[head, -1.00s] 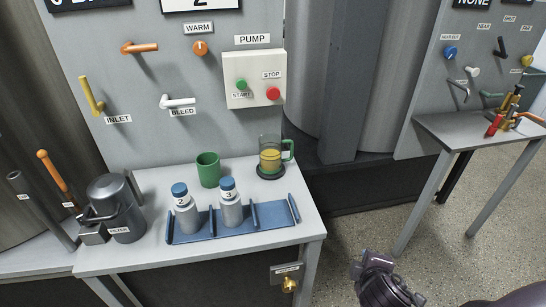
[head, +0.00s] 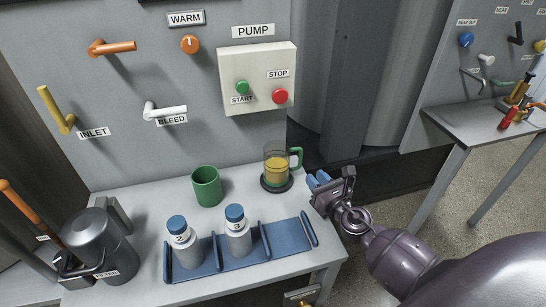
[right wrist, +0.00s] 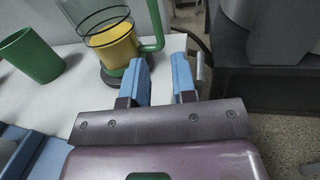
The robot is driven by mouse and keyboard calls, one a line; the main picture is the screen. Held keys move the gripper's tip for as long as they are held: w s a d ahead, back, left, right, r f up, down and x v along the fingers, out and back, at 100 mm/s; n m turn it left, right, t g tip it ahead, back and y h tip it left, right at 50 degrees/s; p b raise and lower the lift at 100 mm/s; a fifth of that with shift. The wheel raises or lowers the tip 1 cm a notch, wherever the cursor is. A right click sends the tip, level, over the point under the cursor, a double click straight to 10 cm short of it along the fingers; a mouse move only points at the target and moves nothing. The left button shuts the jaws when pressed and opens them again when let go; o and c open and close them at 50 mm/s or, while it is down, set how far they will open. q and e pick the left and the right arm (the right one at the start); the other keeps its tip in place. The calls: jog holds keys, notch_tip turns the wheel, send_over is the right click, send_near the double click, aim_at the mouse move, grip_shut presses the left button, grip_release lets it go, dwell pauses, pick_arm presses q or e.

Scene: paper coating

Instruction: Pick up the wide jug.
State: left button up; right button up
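The wide jug (head: 277,168) is clear, with yellow liquid inside and a green handle on its right side. It stands upright on a dark round base (head: 276,184) near the back right of the table. In the right wrist view the jug (right wrist: 115,42) is just ahead and left, its green handle beyond the fingers. My right gripper (head: 318,181) is open and empty, right of the jug, near the table edge. Its blue fingers (right wrist: 162,78) are apart, with nothing between them. It does not touch the jug as far as I can tell. My left gripper is out of view.
A green cup (head: 206,187) stands left of the jug. Two blue-capped bottles, 2 (head: 184,246) and 3 (head: 238,234), stand in a blue rack (head: 290,240) in front. A grey filter pitcher (head: 98,250) is at left. The panel with pump box (head: 257,80) rises behind.

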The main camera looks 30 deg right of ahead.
aim_at(301, 160)
jog(key=w, duration=0.5)
jog(key=shift+d+r, duration=0.1)
jog(key=shift+r, duration=0.05)
jog(key=w, duration=0.2)
jog(key=w+p, duration=0.1)
jog(key=shift+w+r, duration=0.4)
jog(key=shift+w, duration=0.75)
grip_shut()
